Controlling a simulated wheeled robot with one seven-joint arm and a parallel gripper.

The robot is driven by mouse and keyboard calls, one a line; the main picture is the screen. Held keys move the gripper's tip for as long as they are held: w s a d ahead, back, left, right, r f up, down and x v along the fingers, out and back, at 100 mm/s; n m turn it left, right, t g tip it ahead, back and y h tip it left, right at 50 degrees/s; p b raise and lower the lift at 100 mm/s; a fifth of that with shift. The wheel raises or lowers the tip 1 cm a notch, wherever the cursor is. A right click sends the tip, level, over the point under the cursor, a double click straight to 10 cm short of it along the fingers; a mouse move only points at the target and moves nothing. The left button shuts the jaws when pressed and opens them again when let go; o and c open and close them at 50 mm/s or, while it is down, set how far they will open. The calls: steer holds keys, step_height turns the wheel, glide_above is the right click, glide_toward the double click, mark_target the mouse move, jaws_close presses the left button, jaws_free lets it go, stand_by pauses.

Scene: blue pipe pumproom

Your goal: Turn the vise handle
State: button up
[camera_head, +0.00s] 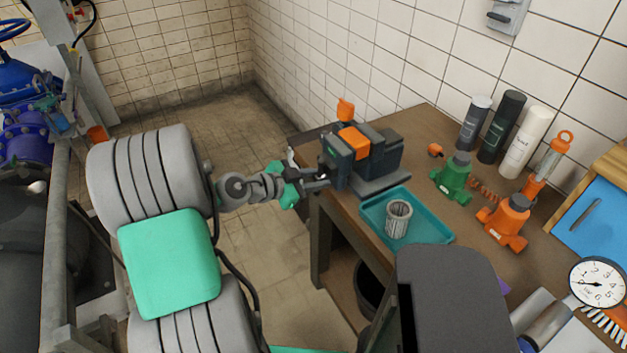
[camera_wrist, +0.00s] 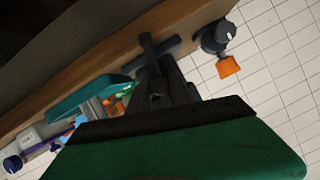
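The vise (camera_head: 362,160) is dark grey-green with an orange block on top. It stands at the near left corner of the wooden workbench. My gripper (camera_head: 318,182) reaches in from the left, and its tips are right at the vise's left face, where the handle would be. In the head view the handle is too small and covered to make out. In the wrist view dark fingers (camera_wrist: 165,85) point at a dark crossed bar (camera_wrist: 152,50), perhaps the handle. Whether they touch or close on it cannot be told.
A teal tray (camera_head: 440,237) with a grey cylinder (camera_head: 398,218) lies beside the vise. Green (camera_head: 455,178) and orange (camera_head: 505,222) tools and several bottles (camera_head: 500,125) stand behind. The tiled wall bounds the bench's far side. Floor left of the bench is clear.

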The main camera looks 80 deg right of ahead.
steer(key=o, duration=0.4)
steer(key=shift+w, duration=0.15)
steer(key=b+v, duration=0.1)
steer(key=v, duration=0.6)
steer(key=shift+w+a+r, duration=0.15)
steer(key=shift+a, duration=0.1)
steer(key=shift+c, duration=0.3)
